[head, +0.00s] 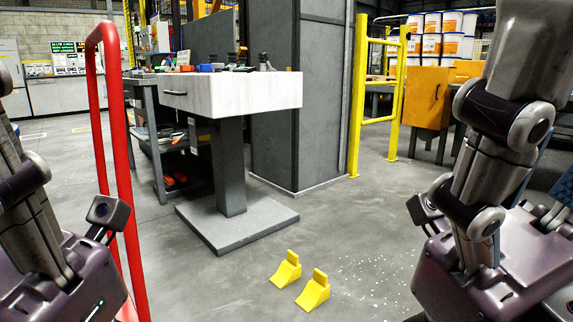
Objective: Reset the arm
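My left arm (35,215) comes in at the left edge, and my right arm (490,150) comes in at the right edge. Both are bent, with grey links at the two sides of the picture. Neither gripper's fingers show in this view, so I cannot see whether they hold anything. No pail is in either arm's visible part. Stacked white and orange pails (457,45) stand far back at the upper right.
A red rail (118,150) stands close at the left. A white-topped pedestal table (232,93) with small items stands ahead, beside a dark grey cabinet (305,90). A yellow barrier (357,100) is to its right.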

